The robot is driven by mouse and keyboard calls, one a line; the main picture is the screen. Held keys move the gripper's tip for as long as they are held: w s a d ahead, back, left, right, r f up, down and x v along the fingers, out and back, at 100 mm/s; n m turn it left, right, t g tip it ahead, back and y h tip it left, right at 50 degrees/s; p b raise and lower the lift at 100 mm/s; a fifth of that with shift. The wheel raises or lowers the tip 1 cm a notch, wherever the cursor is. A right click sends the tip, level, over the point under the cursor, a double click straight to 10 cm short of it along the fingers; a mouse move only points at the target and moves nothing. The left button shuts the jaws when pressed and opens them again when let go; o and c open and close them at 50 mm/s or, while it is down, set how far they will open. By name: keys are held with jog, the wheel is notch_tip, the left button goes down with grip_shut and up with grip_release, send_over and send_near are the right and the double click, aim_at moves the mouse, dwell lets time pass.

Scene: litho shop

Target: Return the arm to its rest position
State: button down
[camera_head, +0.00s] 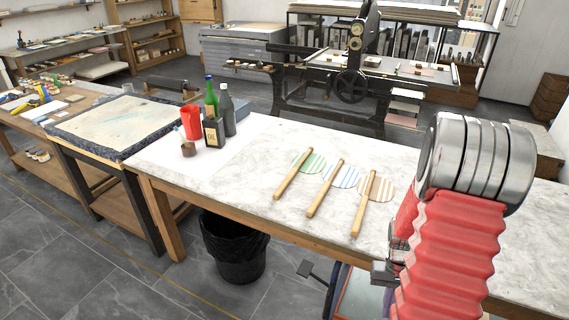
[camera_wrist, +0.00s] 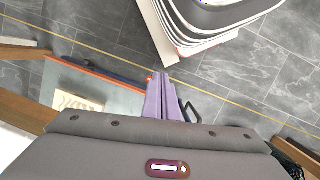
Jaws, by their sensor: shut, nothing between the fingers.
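My arm rises at the right of the head view, with a red ribbed sleeve and a ringed metal joint in front of the marble-topped table. In the wrist view, my gripper (camera_wrist: 160,78) points away from the camera beyond its dark grey body. Its two purple fingers lie together, shut and empty. They hang over the grey tiled floor, beside a bluish panel with an orange edge (camera_wrist: 95,85). In the head view the fingers cannot be made out clearly behind the sleeve.
The marble-topped table (camera_head: 262,172) holds three wooden-handled tools with striped or coloured round heads (camera_head: 340,176), a green bottle (camera_head: 211,98), a dark bottle (camera_head: 227,112) and a red cup (camera_head: 191,122). A black bin (camera_head: 232,262) stands below. A press (camera_head: 350,85) is behind.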

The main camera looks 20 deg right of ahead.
jog(key=a+r+n+t, duration=0.3)
jog(key=a+r+t, duration=0.1)
jog(key=a+r, duration=0.9)
jog(key=a+r+n+t+h, duration=0.1)
jog(key=a+r+n+t, duration=0.2)
jog(key=a+r, duration=1.1)
jog(key=shift+w+r+t, duration=0.3)
jog(key=shift+r+t, duration=0.3)
jog(key=shift+r, duration=2.15)
jog(key=shift+a, duration=0.1)
